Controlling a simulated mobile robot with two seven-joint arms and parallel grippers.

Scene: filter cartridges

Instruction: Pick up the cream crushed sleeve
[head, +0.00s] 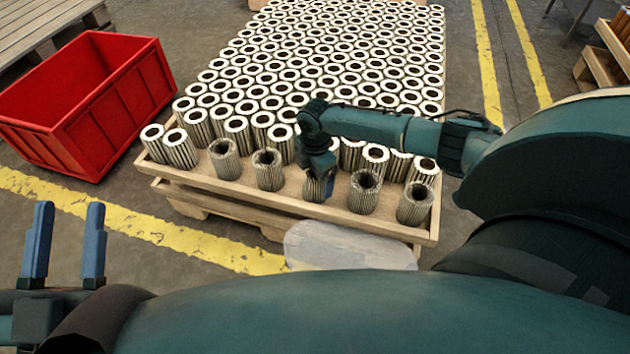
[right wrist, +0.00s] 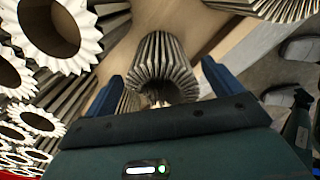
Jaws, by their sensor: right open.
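A cream pleated sleeve (right wrist: 163,62) without a white end ring stands between the spread fingers of my right gripper (right wrist: 160,72) in the right wrist view. In the head view my right gripper (head: 318,188) reaches down over this sleeve (head: 311,190) in the pallet's front row and hides much of it. I cannot tell whether the fingers touch it. Similar ringless sleeves stand in that row: two to its left (head: 224,160) (head: 268,170) and two to its right (head: 364,192) (head: 415,203). My left gripper (head: 64,240) is open and empty at the lower left.
Many white-ringed cartridges (head: 330,68) fill the wooden pallet tray (head: 240,194) behind the front row, some close beside my right gripper. A red crate (head: 85,108) stands empty to the left. A pale, translucent object (head: 345,247) lies before the pallet.

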